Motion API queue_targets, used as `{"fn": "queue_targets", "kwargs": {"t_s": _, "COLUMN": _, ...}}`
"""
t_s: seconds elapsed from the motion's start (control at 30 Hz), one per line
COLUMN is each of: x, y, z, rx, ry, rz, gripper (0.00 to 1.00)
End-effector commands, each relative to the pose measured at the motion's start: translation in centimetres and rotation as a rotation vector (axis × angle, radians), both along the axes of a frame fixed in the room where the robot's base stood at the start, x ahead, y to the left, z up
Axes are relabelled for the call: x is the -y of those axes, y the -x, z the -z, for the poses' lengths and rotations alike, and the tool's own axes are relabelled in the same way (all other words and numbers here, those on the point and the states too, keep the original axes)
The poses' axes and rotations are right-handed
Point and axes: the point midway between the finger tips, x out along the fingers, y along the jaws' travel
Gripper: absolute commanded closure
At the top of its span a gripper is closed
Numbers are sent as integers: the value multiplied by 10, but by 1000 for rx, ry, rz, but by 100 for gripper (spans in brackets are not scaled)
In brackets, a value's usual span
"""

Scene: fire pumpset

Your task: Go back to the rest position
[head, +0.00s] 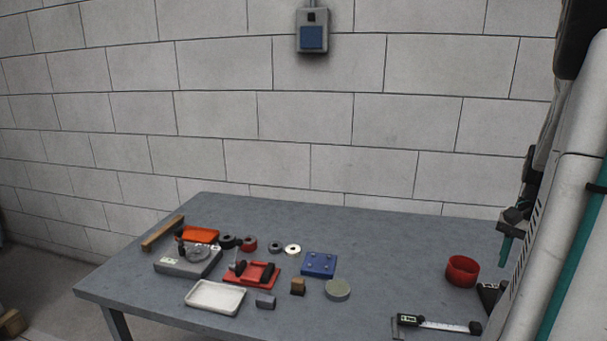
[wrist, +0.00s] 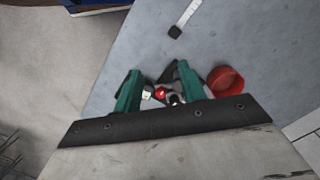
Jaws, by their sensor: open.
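My gripper (head: 505,250) hangs at the right of the head view, with green fingers, above the right end of the grey table (head: 400,245). In the wrist view my gripper (wrist: 158,70) shows both green fingers spread apart. Small red, white and dark parts (wrist: 162,93) show between the fingers near the palm. I cannot tell whether they lie on the table below or what they belong to. I see no object clamped between the fingertips.
A red ring-shaped cup (head: 462,271) and a digital caliper (head: 440,324) lie at the table's right. The left half holds a white tray (head: 215,297), a red fixture (head: 252,274), a blue block (head: 319,264) and several small parts. The table's middle right is clear. A block wall stands behind.

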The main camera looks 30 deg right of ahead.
Motion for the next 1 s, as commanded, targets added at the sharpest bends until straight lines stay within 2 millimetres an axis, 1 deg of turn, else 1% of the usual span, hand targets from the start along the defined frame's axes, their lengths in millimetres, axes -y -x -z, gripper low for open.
{"fn": "queue_targets", "kwargs": {"t_s": 0.03, "x": -23, "y": -12, "z": -7, "rx": 2, "ry": -2, "rz": -72, "gripper": 59}}
{"fn": "queue_targets", "kwargs": {"t_s": 0.07, "x": -35, "y": -17, "z": -11, "rx": 2, "ry": -5, "rz": -113, "gripper": 59}}
{"fn": "queue_targets", "kwargs": {"t_s": 0.1, "x": -53, "y": -24, "z": -16, "rx": 5, "ry": -6, "rz": -171, "gripper": 59}}
{"fn": "queue_targets", "kwargs": {"t_s": 0.17, "x": -80, "y": -34, "z": -23, "rx": 6, "ry": -8, "rz": -261, "gripper": 59}}
{"fn": "queue_targets", "kwargs": {"t_s": 0.2, "x": -99, "y": -41, "z": -28, "rx": 10, "ry": -6, "rz": -323, "gripper": 59}}
{"fn": "queue_targets", "kwargs": {"t_s": 0.27, "x": -130, "y": -48, "z": -35, "rx": 15, "ry": -3, "rz": -424, "gripper": 59}}
{"fn": "queue_targets", "kwargs": {"t_s": 0.3, "x": -152, "y": -52, "z": -39, "rx": 18, "ry": -1, "rz": -497, "gripper": 59}}
{"fn": "queue_targets", "kwargs": {"t_s": 0.37, "x": -184, "y": -56, "z": -45, "rx": 26, "ry": 6, "rz": -606, "gripper": 59}}
{"fn": "queue_targets", "kwargs": {"t_s": 0.4, "x": -205, "y": -56, "z": -48, "rx": 31, "ry": 12, "rz": -676, "gripper": 59}}
{"fn": "queue_targets", "kwargs": {"t_s": 0.47, "x": -234, "y": -55, "z": -52, "rx": 42, "ry": 21, "rz": -781, "gripper": 59}}
{"fn": "queue_targets", "kwargs": {"t_s": 0.5, "x": -252, "y": -53, "z": -54, "rx": 49, "ry": 28, "rz": -847, "gripper": 59}}
{"fn": "queue_targets", "kwargs": {"t_s": 0.57, "x": -278, "y": -49, "z": -57, "rx": 62, "ry": 39, "rz": -946, "gripper": 59}}
{"fn": "queue_targets", "kwargs": {"t_s": 0.6, "x": -294, "y": -45, "z": -58, "rx": 73, "ry": 48, "rz": -1008, "gripper": 59}}
{"fn": "queue_targets", "kwargs": {"t_s": 0.7, "x": -328, "y": -35, "z": -61, "rx": 104, "ry": 75, "rz": -1152, "gripper": 59}}
{"fn": "queue_targets", "kwargs": {"t_s": 0.8, "x": -353, "y": -26, "z": -64, "rx": 142, "ry": 102, "rz": -1265, "gripper": 59}}
{"fn": "queue_targets", "kwargs": {"t_s": 0.9, "x": -370, "y": -22, "z": -69, "rx": 179, "ry": 126, "rz": -1349, "gripper": 59}}
{"fn": "queue_targets", "kwargs": {"t_s": 1.0, "x": -380, "y": -21, "z": -73, "rx": 203, "ry": 140, "rz": -1399, "gripper": 59}}
